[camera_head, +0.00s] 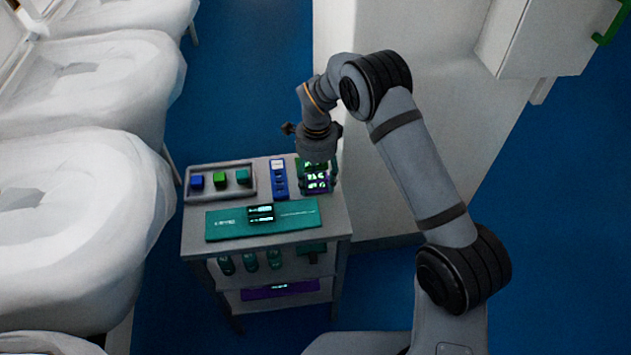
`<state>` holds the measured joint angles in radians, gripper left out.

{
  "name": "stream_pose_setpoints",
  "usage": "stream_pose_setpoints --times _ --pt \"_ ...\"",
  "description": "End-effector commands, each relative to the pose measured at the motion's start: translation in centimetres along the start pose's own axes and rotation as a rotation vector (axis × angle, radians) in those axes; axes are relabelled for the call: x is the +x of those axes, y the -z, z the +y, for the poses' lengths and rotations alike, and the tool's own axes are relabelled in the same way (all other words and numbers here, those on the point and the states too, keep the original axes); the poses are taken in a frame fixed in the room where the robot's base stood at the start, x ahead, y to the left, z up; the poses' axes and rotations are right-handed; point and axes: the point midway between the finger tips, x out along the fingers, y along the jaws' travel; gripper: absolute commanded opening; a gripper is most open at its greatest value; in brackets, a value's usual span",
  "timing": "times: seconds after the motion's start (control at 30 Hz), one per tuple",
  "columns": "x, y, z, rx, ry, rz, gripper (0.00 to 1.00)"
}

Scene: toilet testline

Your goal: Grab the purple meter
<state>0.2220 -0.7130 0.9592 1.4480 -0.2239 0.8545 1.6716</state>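A small device with purple parts and lit displays, which looks like the purple meter (317,184), stands at the back right of the grey cart's top. My gripper (318,166) points down right over it, at its upper part. The fingers are small and dark here and blend with the device. I cannot tell whether they touch it or how far apart they are. The gripper hides part of the meter's top and back.
The grey cart (338,222) also holds a grey tray (222,167) with small coloured blocks, a blue device (279,180) close left of the meter, and a flat green panel (232,224) in front. A purple panel (262,293) lies on the lower shelf. White-covered seats line the left.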

Motion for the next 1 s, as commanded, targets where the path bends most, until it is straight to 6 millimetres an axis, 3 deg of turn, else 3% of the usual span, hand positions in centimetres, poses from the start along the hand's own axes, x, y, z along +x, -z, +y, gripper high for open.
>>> stream_pose_setpoints --times 0.73,1.0 --pt "-0.03 -0.02 0.01 0.000 0.000 0.000 0.09" --pt "-0.11 -0.02 -0.02 0.000 0.001 0.000 0.08"
